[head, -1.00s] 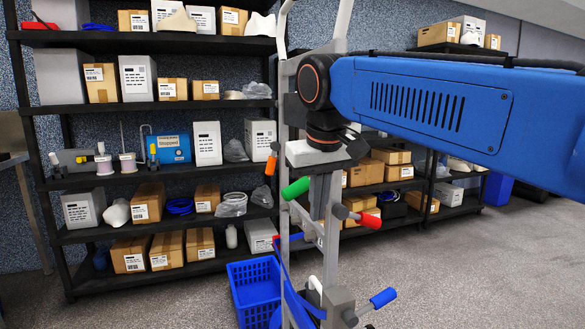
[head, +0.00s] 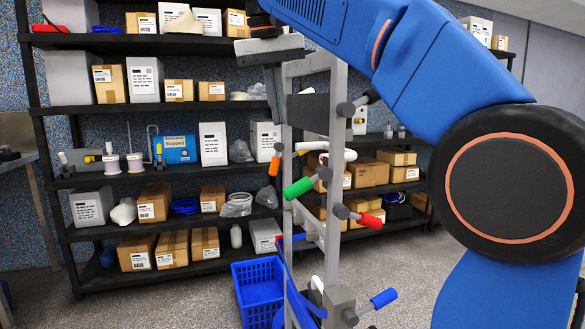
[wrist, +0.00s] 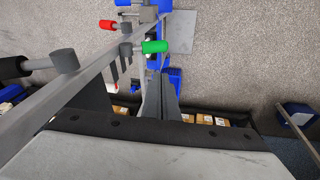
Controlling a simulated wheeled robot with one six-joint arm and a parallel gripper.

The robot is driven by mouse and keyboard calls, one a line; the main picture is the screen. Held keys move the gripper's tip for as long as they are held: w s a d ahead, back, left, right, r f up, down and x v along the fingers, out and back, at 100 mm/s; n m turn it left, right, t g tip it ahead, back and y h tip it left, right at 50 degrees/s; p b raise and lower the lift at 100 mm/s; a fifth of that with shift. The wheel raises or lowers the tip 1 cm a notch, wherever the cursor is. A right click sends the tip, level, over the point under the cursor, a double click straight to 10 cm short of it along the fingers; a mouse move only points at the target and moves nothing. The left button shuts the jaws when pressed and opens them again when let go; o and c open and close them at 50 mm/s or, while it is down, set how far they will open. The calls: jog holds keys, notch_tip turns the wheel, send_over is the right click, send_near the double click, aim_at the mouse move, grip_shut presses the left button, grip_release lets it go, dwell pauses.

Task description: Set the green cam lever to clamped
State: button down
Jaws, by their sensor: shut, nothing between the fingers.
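The green cam lever (head: 298,188) is on the grey upright frame (head: 328,225). Its handle slants down and left from a dark pivot. It also shows in the wrist view (wrist: 155,46), beyond and to the right of the frame post. My gripper (head: 276,118) points down with its fingers shut and empty. In the head view it is above and a little left of the green lever, apart from it. In the wrist view the fingers (wrist: 160,97) look closed together. Whether the lever's present position is clamped cannot be told from its look.
A blue lever (head: 383,298) is lower on the frame. A blue basket (head: 258,290) stands on the floor. Loaded shelves (head: 110,180) stand behind.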

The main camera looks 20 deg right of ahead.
jog(key=shift+r, duration=0.1)
dwell(0.3)
send_near(307, 183)
jog(key=w+a+f, duration=0.2)
jog(key=w, duration=0.1)
jog(key=w+a, duration=0.1)
jog(key=shift+w+f, duration=0.25)
jog(key=shift+f, duration=0.15)
jog(key=shift+s+d+f, duration=0.2)
jog(key=shift+d+f, duration=0.05)
jog(key=shift+f, duration=0.2)
jog(key=shift+s+d+f, duration=0.2)
jog(key=shift+d+f, duration=0.1)
jog(key=shift+f, duration=0.15)
jog(key=shift+s+d+f, duration=0.1)
jog(key=shift+d+f, duration=0.15)
jog(key=shift+f, duration=0.4)
